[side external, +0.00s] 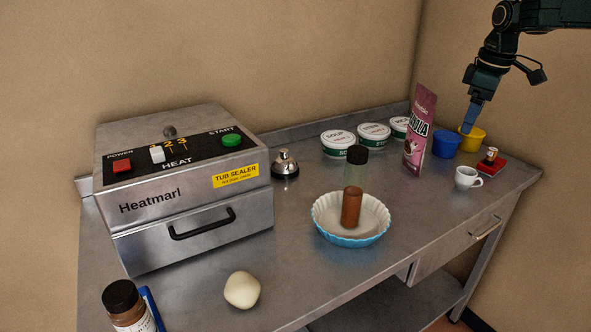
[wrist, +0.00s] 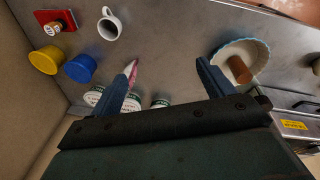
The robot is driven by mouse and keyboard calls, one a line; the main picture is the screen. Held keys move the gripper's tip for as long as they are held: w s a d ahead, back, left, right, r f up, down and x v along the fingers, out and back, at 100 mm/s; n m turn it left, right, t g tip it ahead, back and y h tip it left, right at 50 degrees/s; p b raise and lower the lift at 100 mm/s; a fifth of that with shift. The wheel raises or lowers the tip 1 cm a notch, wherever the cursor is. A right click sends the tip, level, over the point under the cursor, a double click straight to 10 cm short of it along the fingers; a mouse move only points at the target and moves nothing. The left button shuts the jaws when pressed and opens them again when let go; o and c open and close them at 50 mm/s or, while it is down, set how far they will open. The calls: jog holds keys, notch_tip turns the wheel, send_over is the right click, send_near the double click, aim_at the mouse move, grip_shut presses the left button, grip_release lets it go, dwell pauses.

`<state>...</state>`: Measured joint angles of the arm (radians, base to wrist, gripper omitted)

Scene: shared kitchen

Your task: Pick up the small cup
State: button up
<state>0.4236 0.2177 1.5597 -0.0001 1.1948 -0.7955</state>
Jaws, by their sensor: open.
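A small white cup (side external: 466,178) with a handle stands upright near the table's right edge in the side view. It also shows at the upper left of the wrist view (wrist: 109,27), with its dark opening facing me. My gripper (side external: 467,130) is high at the right in the side view, its fingertips overlapping the yellow tub in the picture. In the wrist view my gripper (wrist: 165,64) is open with its fingers wide apart and nothing held. The cup lies beyond the left finger, apart from it.
A yellow tub (side external: 471,140), a blue tub (side external: 446,144) and a stamp on a red pad (side external: 490,163) surround the cup. A pink bag (side external: 420,128) and white lidded tubs (side external: 374,135) stand left. Bare table lies in front.

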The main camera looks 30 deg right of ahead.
jog(key=w+d+f+n+g, duration=0.1)
jog(key=w+d+f, duration=0.35)
jog(key=d, duration=0.45)
jog(key=n, duration=0.1)
send_near(467, 177)
jog(key=w+d+r, duration=0.2)
jog(key=d, duration=0.2)
jog(key=shift+w+a+g+y, duration=0.1)
jog(key=shift+w+g+y, duration=0.1)
jog(key=shift+g+y, duration=0.2)
jog(key=shift+f, duration=0.1)
jog(key=shift+f, duration=4.2)
jog(key=shift+s+a+f, duration=0.1)
jog(key=shift+f, duration=1.2)
jog(key=shift+s+a+f, duration=0.1)
jog(key=shift+f, duration=1.2)
